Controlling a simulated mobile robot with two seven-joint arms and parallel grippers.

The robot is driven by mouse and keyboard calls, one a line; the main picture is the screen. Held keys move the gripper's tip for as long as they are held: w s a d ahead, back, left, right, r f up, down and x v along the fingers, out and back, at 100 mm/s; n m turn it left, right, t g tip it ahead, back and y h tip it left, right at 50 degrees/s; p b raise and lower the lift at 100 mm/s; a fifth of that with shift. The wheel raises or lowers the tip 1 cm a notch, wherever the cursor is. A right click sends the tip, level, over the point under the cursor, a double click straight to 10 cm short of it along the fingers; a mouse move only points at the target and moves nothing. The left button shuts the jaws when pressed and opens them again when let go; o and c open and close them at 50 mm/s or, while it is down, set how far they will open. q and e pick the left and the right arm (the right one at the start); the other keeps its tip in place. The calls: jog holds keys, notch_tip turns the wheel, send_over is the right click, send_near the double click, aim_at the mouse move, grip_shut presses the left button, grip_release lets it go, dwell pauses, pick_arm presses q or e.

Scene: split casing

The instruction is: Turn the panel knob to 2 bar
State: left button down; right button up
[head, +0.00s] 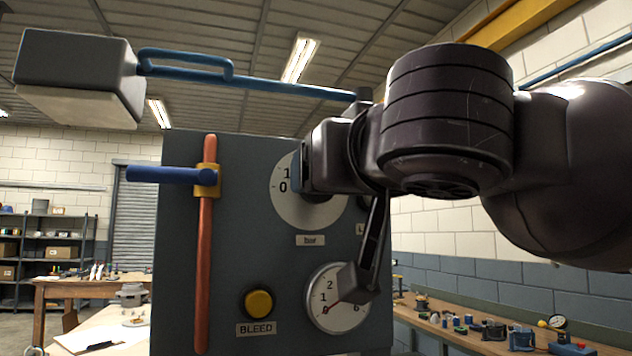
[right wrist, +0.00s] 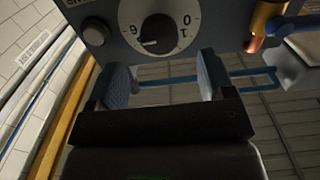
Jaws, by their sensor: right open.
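The panel knob is hidden behind my right gripper in the head view; its white dial (head: 290,208) shows there, with 0 and 1 readable. In the right wrist view the dark round knob (right wrist: 158,29) sits on its white dial, beyond the fingertips, seen upside down. I cannot tell for sure which number its pointer is at. My right gripper (right wrist: 164,78) is open and empty, its blue-padded fingers apart, one to each side below the knob. In the head view the right gripper (head: 303,168) is in front of the dial. My left gripper is not in view.
The grey panel (head: 180,270) also carries a gauge (head: 322,322), partly covered by a dark bar, a yellow BLEED button (head: 258,303) and a copper pipe (head: 204,260) with a blue handle (head: 165,175). A grey block (head: 75,62) hangs upper left. A workbench (head: 480,338) stands right.

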aim_at(317, 203)
jog(key=p+x, duration=0.1)
jog(key=x, duration=0.5)
jog(key=shift+w, duration=0.2)
jog(key=shift+w+a, duration=0.15)
jog(key=shift+w, duration=0.35)
jog(key=c, duration=0.9)
